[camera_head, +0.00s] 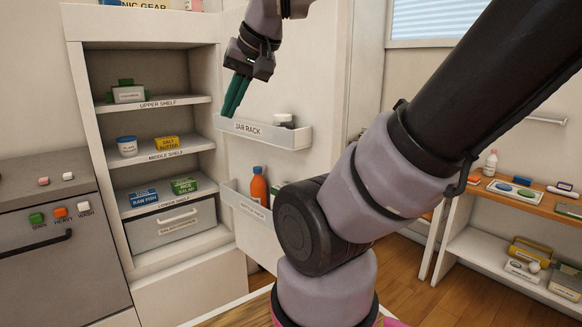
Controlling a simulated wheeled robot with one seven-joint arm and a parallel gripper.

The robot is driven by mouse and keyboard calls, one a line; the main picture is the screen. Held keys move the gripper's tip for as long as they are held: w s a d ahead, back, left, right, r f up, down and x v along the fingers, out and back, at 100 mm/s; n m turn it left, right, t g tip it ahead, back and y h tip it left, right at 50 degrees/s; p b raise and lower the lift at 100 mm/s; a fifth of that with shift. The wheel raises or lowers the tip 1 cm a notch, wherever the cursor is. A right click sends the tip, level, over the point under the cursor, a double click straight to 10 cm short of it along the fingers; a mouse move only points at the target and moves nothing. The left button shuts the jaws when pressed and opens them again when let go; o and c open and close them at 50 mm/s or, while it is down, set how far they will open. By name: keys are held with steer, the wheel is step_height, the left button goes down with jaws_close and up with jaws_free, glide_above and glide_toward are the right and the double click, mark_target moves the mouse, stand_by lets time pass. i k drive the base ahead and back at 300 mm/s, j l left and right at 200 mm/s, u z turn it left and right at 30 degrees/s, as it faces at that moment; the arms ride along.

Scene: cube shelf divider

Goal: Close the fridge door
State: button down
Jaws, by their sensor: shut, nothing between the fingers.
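The fridge (192,264) stands open at the left, its shelves facing me. Its door (328,75) is swung wide open to the right, with its inner side showing. The door carries a jar rack (262,132) with a jar in it and a lower rack (247,208) with an orange bottle (259,186). My gripper (232,108) is shut and empty, pointing down with green fingers. In the picture it lies in front of the door's inner side, just above the jar rack's left end. I cannot tell whether it touches the door. My arm hides part of the door's lower right.
Fridge shelves hold a white-green box (128,95), a jar (127,146), a yellow box (166,143) and more boxes below. A grey appliance (55,245) stands left of the fridge. A wooden shelf unit (520,195) with small items stands right. Wood floor lies between.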

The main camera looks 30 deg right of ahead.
mark_target(307, 82)
steer(key=l+u, duration=0.15)
steer(key=l, duration=0.3)
steer(key=k+l+u, duration=0.1)
steer(key=l, duration=0.3)
steer(key=k+l+u, duration=0.15)
steer(key=l, duration=0.25)
steer(key=k+l+u, duration=0.1)
steer(key=l, duration=0.35)
steer(key=k+l+u, duration=0.15)
steer(key=l, duration=0.25)
steer(key=k+l+u, duration=0.1)
steer(key=l, duration=0.25)
steer(key=l+u, duration=0.4)
steer(key=l, duration=1.5)
steer(key=k, duration=0.65)
steer(key=u, duration=0.15)
